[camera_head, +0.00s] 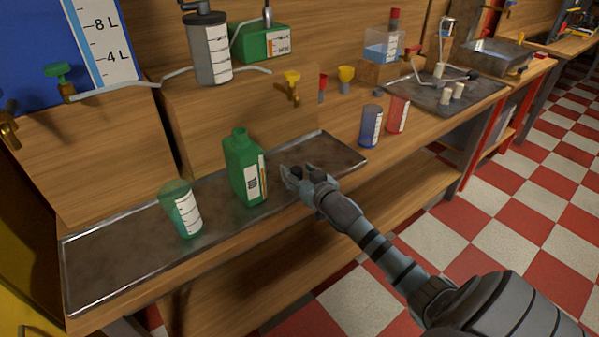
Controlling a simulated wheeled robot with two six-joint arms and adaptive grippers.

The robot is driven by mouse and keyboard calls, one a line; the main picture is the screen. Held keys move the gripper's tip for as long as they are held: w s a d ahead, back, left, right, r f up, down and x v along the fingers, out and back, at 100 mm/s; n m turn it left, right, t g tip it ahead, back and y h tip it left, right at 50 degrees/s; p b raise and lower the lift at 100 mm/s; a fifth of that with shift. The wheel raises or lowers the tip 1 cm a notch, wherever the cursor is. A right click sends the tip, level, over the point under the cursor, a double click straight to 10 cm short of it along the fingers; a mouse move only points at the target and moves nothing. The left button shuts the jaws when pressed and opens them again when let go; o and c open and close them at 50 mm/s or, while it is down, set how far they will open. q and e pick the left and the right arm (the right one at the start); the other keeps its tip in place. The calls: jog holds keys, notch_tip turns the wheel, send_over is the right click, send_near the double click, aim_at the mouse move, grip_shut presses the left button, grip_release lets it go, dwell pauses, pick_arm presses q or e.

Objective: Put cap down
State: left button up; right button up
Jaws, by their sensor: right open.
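My right gripper (291,178) is open, low over the front right part of the metal tray (110,262). It is to the right of the green bottle (243,166) and apart from it. The bottle stands upright on the tray, with its neck bare of any cap. I cannot make out a cap clearly; the dark fingers may hide it. My left gripper is not in view.
A green translucent beaker (180,209) stands on the tray left of the bottle. Blue (371,126) and red (397,115) beakers stand on the bench to the right. A brass tap (292,88) juts from the wooden box behind. The tray's left part is clear.

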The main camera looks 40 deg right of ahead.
jog(key=p+v, duration=0.2)
jog(key=v, duration=1)
jog(key=shift+p, duration=0.35)
jog(key=shift+a, duration=0.1)
